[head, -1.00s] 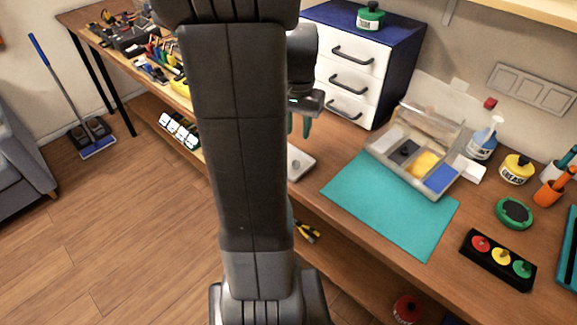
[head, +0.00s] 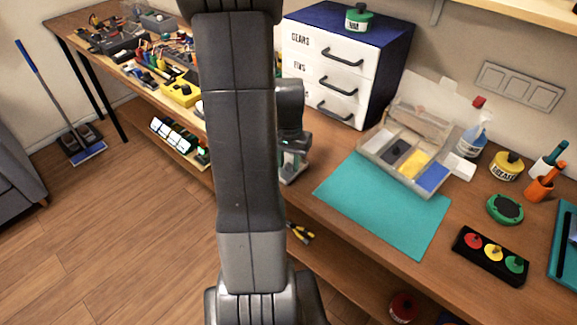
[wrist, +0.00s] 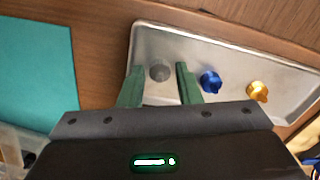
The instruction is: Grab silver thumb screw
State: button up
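A silver thumb screw (wrist: 160,70) lies in a grey metal tray (wrist: 215,50) in the wrist view. My gripper (wrist: 159,70) is open, with its two green fingers on either side of the silver screw and a gap to each side. A blue thumb screw (wrist: 210,80) lies just right of the right finger, and a gold thumb screw (wrist: 257,92) lies farther right in the same tray. In the head view the tray (head: 290,172) is mostly hidden behind my arm, and the screws cannot be made out there.
A teal mat (head: 385,205) lies right of the tray, with an open compartment box (head: 405,160) behind it. A drawer cabinet (head: 340,70) stands behind the tray. A black block with coloured knobs (head: 490,255) is at the right.

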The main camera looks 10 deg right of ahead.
grip_shut()
jog(key=shift+r, duration=0.1)
